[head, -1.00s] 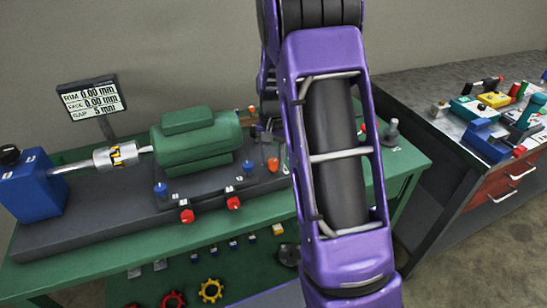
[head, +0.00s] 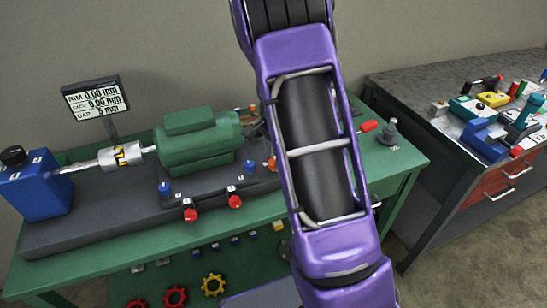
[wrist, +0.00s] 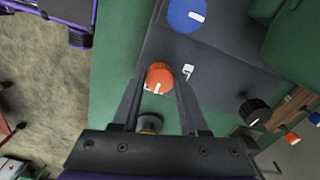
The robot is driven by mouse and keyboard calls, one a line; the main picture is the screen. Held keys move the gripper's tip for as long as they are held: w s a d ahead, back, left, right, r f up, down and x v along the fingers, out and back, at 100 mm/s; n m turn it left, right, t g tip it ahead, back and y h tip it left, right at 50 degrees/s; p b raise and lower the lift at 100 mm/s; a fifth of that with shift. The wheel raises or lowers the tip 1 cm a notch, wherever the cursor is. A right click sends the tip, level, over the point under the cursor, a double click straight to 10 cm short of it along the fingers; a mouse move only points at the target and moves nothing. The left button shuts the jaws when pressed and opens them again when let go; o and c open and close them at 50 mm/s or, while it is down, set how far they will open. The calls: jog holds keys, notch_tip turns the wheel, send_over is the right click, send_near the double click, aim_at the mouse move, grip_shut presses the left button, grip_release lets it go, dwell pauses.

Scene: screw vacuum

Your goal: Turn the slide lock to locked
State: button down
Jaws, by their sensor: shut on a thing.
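An orange round knob (wrist: 158,76) with a white mark stands at the edge of the dark grey base plate (wrist: 205,62) in the wrist view. I take it to be the slide lock. My gripper (wrist: 160,84) has its two fingers on either side of this knob and is shut on it. A small white label (wrist: 188,71) lies beside the knob on the plate. In the head view, part of an orange knob (head: 272,163) shows right of the green motor (head: 198,145). My arm hides my gripper there.
A blue knob (wrist: 187,14) stands on the plate beyond the orange one. In the head view, red-tipped bolts (head: 190,214) line the plate's front. A blue block (head: 32,190) stands at left. A second bench (head: 400,88) with coloured fixtures is at right.

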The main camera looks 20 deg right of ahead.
dwell(0.4)
jog(key=shift+c, duration=2.2)
grip_release()
notch_tip(320, 180, up, 18)
jog(key=p, duration=0.1)
jog(key=shift+f+p, duration=0.25)
jog(key=shift+p, duration=0.05)
